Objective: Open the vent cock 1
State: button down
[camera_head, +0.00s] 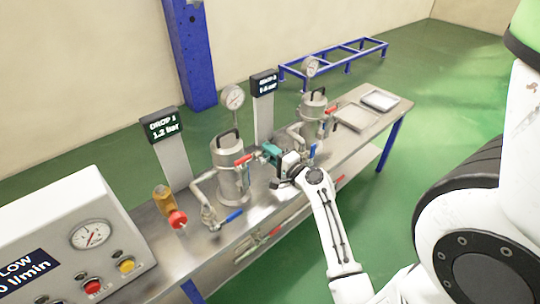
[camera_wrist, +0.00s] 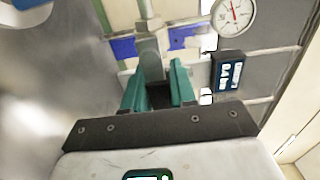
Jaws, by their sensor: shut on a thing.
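The left pressure pot (camera_head: 231,178) is a steel vessel with a black lid handle and a gauge on top. The red lever (camera_head: 245,159) at its upper right side appears to belong to vent cock 1. My gripper (camera_head: 266,152), with teal fingers, is right at this lever's right end. In the wrist view my gripper (camera_wrist: 158,90) is shut on a grey metal part (camera_wrist: 151,62), seemingly of vent cock 1. No red shows between the fingers there, and the gripped end is mostly hidden.
A blue-handled valve (camera_head: 233,215) and a red-knobbed brass valve (camera_head: 177,217) stand left of my gripper. A second pot (camera_head: 313,112) stands behind right. Display posts (camera_head: 163,124) rise behind the bench. The wrist view shows a gauge (camera_wrist: 232,15) and a display (camera_wrist: 227,72). Trays (camera_head: 356,118) lie far right.

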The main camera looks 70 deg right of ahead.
dwell(0.4)
jog(key=c, duration=1)
grip_release()
jog(key=v, duration=1)
jog(key=shift+s+a, duration=0.2)
jog(key=shift+s, duration=0.15)
